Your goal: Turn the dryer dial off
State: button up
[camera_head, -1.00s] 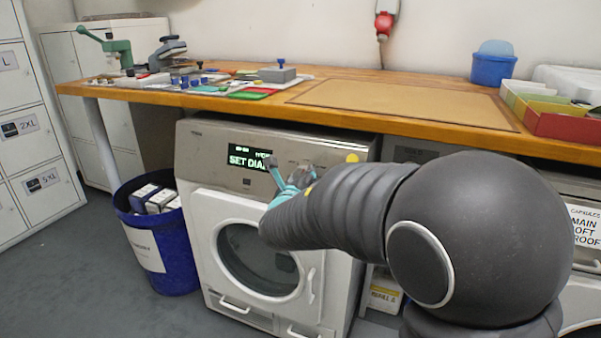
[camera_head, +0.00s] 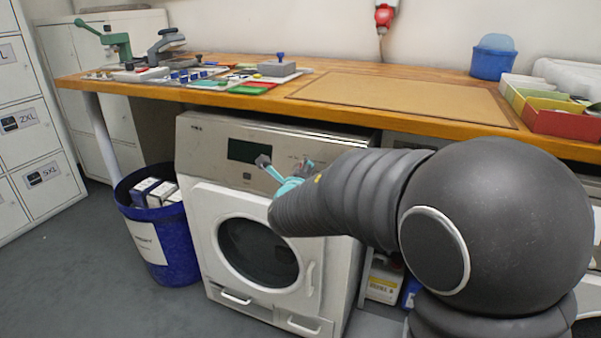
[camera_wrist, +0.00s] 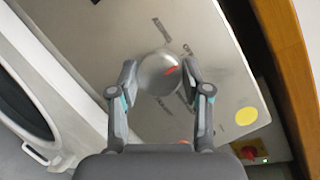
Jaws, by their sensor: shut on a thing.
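The dryer (camera_head: 205,195) stands under the workbench, with a grey control panel, a round glass door and a dark, blank display (camera_head: 243,151). In the wrist view its round metal dial (camera_wrist: 156,80) carries a red mark that points to the upper right, among short dark printed labels. My gripper (camera_wrist: 160,74) has one finger on each side of the dial and is shut on it. In the head view my gripper (camera_head: 287,177) is at the panel, right of the display, and the dial is not clearly visible there.
A wooden workbench (camera_head: 340,82) overhangs the dryer. A blue bin (camera_head: 180,250) with boxes stands left of it. A yellow round spot (camera_wrist: 246,116) lies on the panel near the dial, and a small red knob (camera_wrist: 247,153) is beyond the panel edge.

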jog(key=o, duration=1.2)
jog(key=shift+c, duration=0.2)
jog(key=s+r, duration=0.2)
jog(key=s, duration=0.9)
jog(key=shift+s+a, duration=0.2)
jog(key=shift+s, duration=0.2)
